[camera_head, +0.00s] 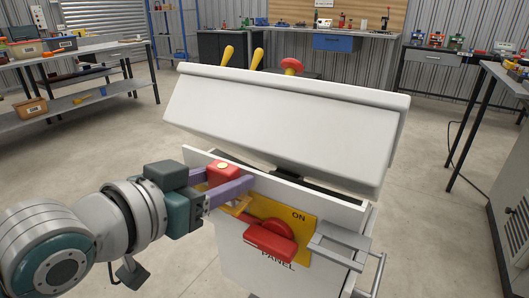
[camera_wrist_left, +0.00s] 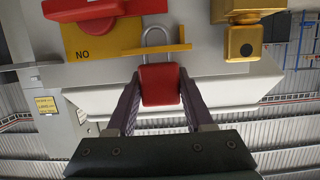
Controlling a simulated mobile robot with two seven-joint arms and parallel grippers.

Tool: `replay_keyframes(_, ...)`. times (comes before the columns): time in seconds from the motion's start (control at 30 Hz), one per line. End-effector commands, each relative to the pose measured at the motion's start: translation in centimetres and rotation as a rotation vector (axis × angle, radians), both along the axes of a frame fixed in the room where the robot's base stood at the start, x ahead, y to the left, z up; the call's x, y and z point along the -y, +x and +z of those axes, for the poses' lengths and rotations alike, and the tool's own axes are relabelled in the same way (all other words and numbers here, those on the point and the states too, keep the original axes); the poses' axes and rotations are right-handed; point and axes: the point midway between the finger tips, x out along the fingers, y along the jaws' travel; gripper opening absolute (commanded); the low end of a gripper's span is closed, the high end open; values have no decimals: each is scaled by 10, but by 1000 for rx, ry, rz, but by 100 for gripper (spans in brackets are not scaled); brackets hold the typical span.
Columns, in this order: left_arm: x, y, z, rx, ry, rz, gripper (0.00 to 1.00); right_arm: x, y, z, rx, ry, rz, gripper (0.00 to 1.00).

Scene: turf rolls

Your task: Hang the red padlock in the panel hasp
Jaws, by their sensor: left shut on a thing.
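The red padlock (camera_head: 222,172) is between the purple fingers of my left gripper (camera_head: 228,181), which is shut on its body. In the left wrist view the padlock body (camera_wrist_left: 160,86) is centred between the fingertips (camera_wrist_left: 160,82), with its grey shackle pointing up toward the panel. The yellow hasp (camera_head: 238,207) sticks out of the panel beside the red switch handle (camera_head: 272,240). In the left wrist view the hasp (camera_wrist_left: 135,51) overlaps the shackle loop; I cannot tell whether the shackle passes through it. My right gripper is not in view.
A yellow box with a dark button (camera_wrist_left: 243,42) sits beside the hasp in the wrist view.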

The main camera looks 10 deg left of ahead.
Motion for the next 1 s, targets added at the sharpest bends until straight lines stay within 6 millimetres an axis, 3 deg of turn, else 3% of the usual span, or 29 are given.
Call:
replay_keyframes(0.37, 0, 0, -10, 0, 0, 0, 0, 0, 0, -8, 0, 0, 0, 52)
replay_keyframes(0.4, 0, 0, -9, 1, 0, 0, 56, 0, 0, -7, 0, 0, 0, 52)
replay_keyframes(0.67, 0, 0, -9, 0, 0, 0, 86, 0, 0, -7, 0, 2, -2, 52)
replay_keyframes(1.0, -2, -4, -8, -2, 1, 0, 87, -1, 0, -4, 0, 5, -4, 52)
